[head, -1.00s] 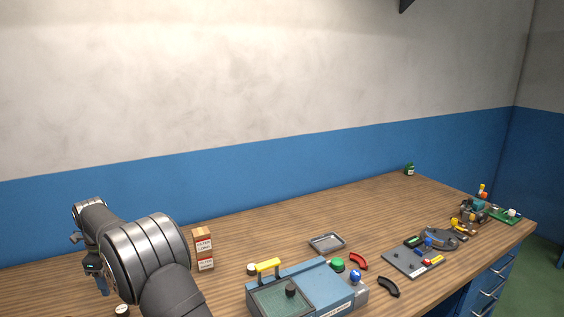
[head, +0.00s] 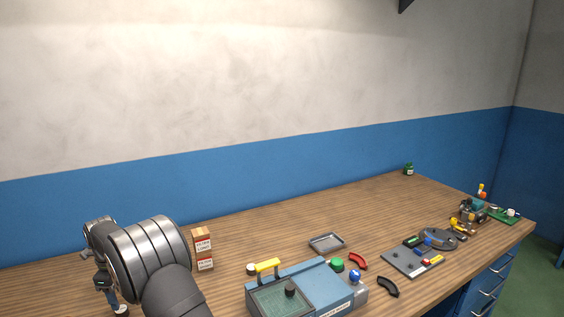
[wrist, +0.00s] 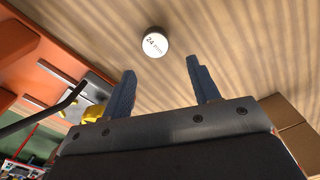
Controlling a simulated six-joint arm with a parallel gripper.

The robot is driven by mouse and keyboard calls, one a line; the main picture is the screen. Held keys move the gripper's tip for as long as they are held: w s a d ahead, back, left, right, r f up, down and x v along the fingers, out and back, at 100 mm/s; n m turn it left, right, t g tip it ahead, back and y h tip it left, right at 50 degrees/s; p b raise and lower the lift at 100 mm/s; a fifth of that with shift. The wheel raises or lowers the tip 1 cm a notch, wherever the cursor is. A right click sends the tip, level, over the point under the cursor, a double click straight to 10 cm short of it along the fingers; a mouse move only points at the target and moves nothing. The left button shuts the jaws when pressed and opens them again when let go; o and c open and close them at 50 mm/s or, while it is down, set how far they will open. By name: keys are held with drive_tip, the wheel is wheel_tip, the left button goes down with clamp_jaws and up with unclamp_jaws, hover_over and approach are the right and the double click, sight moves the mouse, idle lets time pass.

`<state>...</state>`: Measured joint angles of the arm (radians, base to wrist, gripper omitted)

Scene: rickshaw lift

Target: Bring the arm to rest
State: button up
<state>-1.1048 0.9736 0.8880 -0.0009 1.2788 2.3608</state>
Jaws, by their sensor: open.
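My gripper (wrist: 160,70) shows in the wrist view with its two blue fingers apart and nothing between them. A round white-topped piece marked "24 mm" (wrist: 156,41) is on the wooden bench beyond the fingertips, apart from them. In the head view my arm is at the lower left and hides part of the bench. My gripper (head: 112,297) hangs down at the far left there, partly hidden by the arm, close in the picture to the small white-topped piece (head: 121,310).
Filter boxes (head: 203,250) stand right of the arm. A blue machine (head: 327,288) with a yellow handle (head: 268,265) is at front centre. A metal tray (head: 327,243), red (head: 358,261) and black (head: 387,287) curved parts and a grey plate (head: 405,265) lie to the right.

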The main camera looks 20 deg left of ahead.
drive_tip(key=w+d+r, duration=0.6)
drive_tip(key=d+r, duration=0.1)
drive_tip(key=d, duration=0.2)
approach(230, 295)
wheel_tip(230, 295, down, 6)
drive_tip(key=shift+w+f, duration=0.1)
drive_tip(key=shift+w+r, duration=0.1)
drive_tip(key=shift+r, duration=1.25)
